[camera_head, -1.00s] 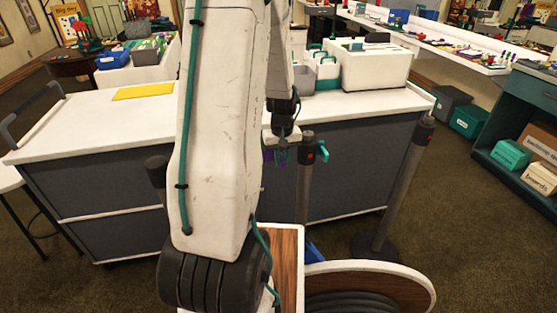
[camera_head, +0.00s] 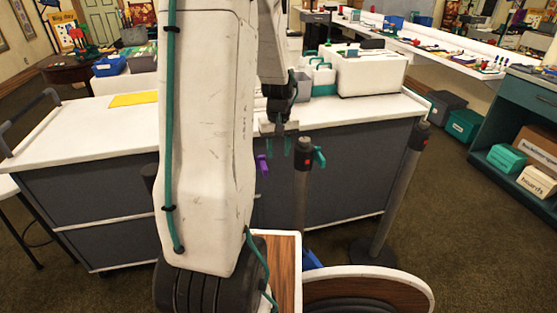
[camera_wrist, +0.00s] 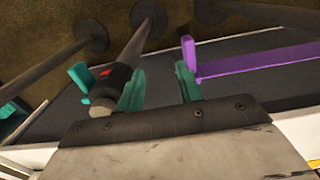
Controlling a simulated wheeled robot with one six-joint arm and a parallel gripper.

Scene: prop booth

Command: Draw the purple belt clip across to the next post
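The purple belt clip (camera_head: 262,165) shows in the head view just left of and below my gripper (camera_head: 278,146). In the wrist view, the purple clip (camera_wrist: 189,57) stands beside the right fingertip, outside the gap, with the purple belt (camera_wrist: 255,58) running off to the right. My gripper (camera_wrist: 160,88) has its two teal fingers apart with nothing between them. Whether the clip touches the finger cannot be told. A dark post (camera_head: 303,160) with a red mark and a teal clip (camera_head: 320,156) stands just right of my gripper; its top (camera_wrist: 112,82) is left of the fingers in the wrist view.
Another post (camera_head: 400,185) stands further right. A third post (camera_head: 149,177) is mostly hidden behind my arm. A grey counter with a white top (camera_head: 370,112) stands close behind the posts. A round wood-topped piece with a white rim (camera_head: 370,270) is in front.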

